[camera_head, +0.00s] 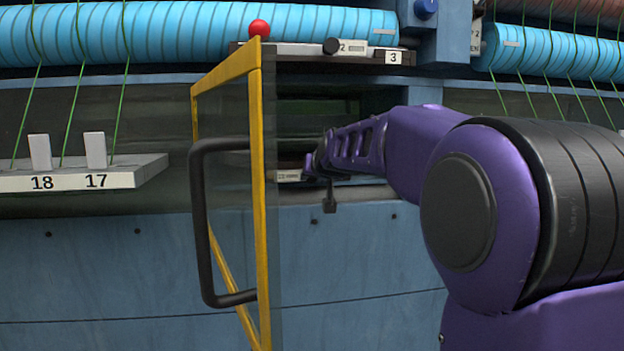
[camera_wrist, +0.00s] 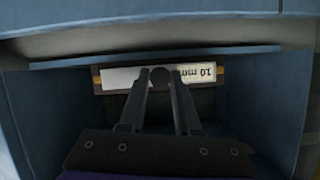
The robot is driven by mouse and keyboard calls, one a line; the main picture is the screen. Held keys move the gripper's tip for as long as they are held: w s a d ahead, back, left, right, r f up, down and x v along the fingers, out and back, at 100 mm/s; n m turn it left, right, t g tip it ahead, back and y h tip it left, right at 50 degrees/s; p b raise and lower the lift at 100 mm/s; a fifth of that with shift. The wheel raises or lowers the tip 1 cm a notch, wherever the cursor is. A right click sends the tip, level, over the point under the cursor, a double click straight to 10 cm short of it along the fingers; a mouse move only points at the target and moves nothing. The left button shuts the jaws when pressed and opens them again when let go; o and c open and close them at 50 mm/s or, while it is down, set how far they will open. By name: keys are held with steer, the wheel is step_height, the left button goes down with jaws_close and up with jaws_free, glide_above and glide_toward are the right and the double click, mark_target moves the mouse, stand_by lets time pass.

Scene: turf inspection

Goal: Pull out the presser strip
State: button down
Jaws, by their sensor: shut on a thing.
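The presser strip (camera_wrist: 120,79) is a dark bar with a pale label reading "10 mm", upside down in the wrist view. It lies across a blue recess. A round black knob (camera_wrist: 160,75) sits at its middle. My gripper (camera_wrist: 159,79) has its two dark fingers closed on this knob. In the head view, the left end of the strip (camera_head: 289,176) shows inside the opening behind the door. My gripper (camera_head: 316,166) reaches in there, and my purple arm hides much of the strip and the opening's right side.
A yellow-framed clear door (camera_head: 258,190) with a black handle (camera_head: 199,225) stands open left of my arm. Above the opening, a ledge (camera_head: 393,58) marked 3 carries a red ball (camera_head: 259,28) and another knobbed strip (camera_head: 355,48). A numbered shelf (camera_head: 118,178) juts out left.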

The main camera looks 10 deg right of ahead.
steer(key=shift+s+b, duration=0.35)
steer(key=shift+s, duration=0.9)
steer(key=shift+r, duration=0.15)
steer(key=shift+s, duration=0.1)
